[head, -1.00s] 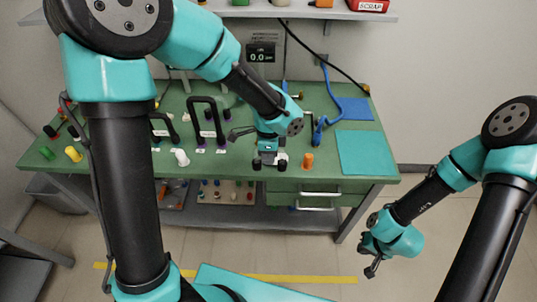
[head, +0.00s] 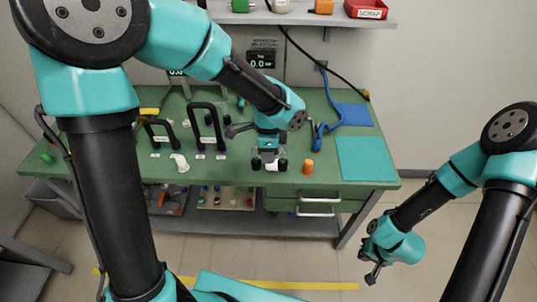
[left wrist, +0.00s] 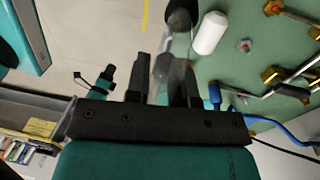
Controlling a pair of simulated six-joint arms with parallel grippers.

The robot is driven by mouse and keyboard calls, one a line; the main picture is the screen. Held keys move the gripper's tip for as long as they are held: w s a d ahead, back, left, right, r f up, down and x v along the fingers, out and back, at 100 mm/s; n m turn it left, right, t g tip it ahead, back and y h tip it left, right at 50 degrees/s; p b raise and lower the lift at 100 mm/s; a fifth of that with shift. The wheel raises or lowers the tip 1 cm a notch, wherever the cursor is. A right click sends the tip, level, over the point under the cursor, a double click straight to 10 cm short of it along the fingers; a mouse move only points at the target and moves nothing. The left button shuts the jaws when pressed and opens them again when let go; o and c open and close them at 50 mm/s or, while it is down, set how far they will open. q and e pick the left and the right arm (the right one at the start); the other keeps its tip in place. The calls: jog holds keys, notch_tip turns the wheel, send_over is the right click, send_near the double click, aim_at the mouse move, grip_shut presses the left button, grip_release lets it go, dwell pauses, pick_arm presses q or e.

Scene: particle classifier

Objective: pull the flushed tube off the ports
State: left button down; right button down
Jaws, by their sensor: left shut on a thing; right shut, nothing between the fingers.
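My left gripper (head: 269,164) is low over the front of the green bench in the head view. In the left wrist view its dark fingers (left wrist: 163,85) are shut on a clear tube (left wrist: 178,55), which has a dark end (left wrist: 180,14) pointing away. In the head view only a small pale bit shows between the fingers. Brass-coloured fittings (left wrist: 273,76) on metal stems lie to the right in the left wrist view, apart from the clear tube; I cannot tell whether they are the ports. My right gripper (head: 373,272) is shut and empty, off the bench in front.
A white cylinder (left wrist: 209,33) stands close to the held tube. An orange cylinder (head: 308,167), black handles (head: 207,125) and a white piece (head: 180,162) are on the bench. A blue hose (head: 322,112) lies behind. The teal mat (head: 366,158) is clear.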

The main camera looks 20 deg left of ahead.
pick_arm(q)
jog(key=shift+r, duration=0.25)
jog(key=shift+s+r, duration=0.15)
jog(key=shift+r, duration=1.3)
